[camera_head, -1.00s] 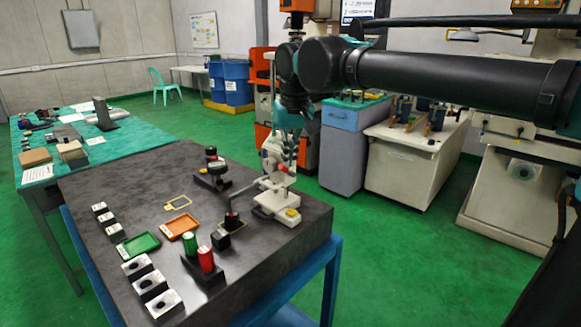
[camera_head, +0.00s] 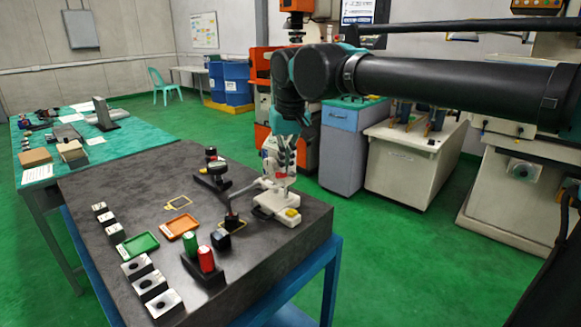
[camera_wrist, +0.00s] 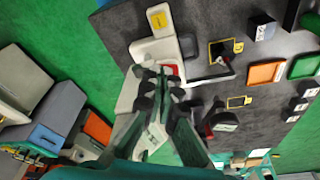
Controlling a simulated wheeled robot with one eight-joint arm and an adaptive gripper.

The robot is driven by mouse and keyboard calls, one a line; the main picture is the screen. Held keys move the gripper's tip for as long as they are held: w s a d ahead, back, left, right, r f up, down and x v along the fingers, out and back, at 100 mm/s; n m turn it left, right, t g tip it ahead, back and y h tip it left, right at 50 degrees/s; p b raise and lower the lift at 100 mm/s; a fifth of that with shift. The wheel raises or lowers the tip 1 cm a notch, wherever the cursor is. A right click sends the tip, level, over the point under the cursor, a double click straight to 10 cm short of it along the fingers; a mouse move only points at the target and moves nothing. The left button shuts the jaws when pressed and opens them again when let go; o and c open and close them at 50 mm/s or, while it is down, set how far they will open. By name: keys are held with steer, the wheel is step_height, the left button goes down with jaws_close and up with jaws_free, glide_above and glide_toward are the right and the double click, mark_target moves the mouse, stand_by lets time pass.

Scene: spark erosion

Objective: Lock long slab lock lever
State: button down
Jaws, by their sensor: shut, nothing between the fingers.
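A pale measuring stand (camera_head: 268,211) with a yellow label stands near the right edge of the dark slab (camera_head: 120,195). In the wrist view the stand (camera_wrist: 152,48) shows a thin grey arm (camera_wrist: 208,79) reaching right, and a small red part (camera_wrist: 169,70) beside the fingertips. I cannot tell for sure which part is the lock lever. My gripper (camera_head: 278,184) points down over the stand. In the wrist view my gripper (camera_wrist: 161,74) is shut and empty, its fingertips close to the red part; contact cannot be told.
The slab's back left is clear.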

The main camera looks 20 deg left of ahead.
step_height(320, 180, up, 6)
stand_by(0.7)
stand_by(0.3)
